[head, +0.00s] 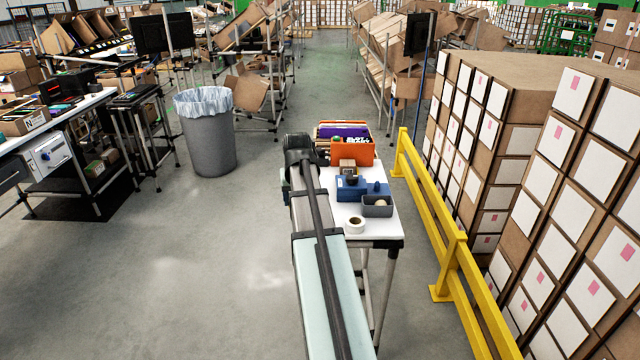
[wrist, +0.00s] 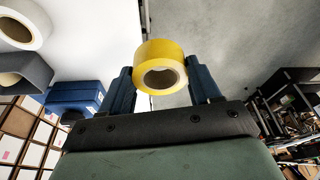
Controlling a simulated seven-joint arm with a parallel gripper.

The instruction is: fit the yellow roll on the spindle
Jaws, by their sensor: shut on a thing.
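The yellow roll (wrist: 159,53) is between the two dark blue fingers of my gripper (wrist: 161,80) in the wrist view. The fingers are shut on its sides, and its round core hole faces the camera. In the head view my arm hides the gripper and the yellow roll. A blue dispenser-like body (head: 347,194) stands on the white table (head: 385,230). It also shows in the wrist view (wrist: 78,96), left of my gripper and apart from the roll. I cannot clearly make out the spindle on it.
A white roll (head: 355,219) lies near the table's front edge. A grey bin (head: 378,211) holds a pale roll. A small carton (head: 347,163) and a filled orange bin (head: 362,156) stand behind. A yellow rail (head: 447,245) runs right of the table.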

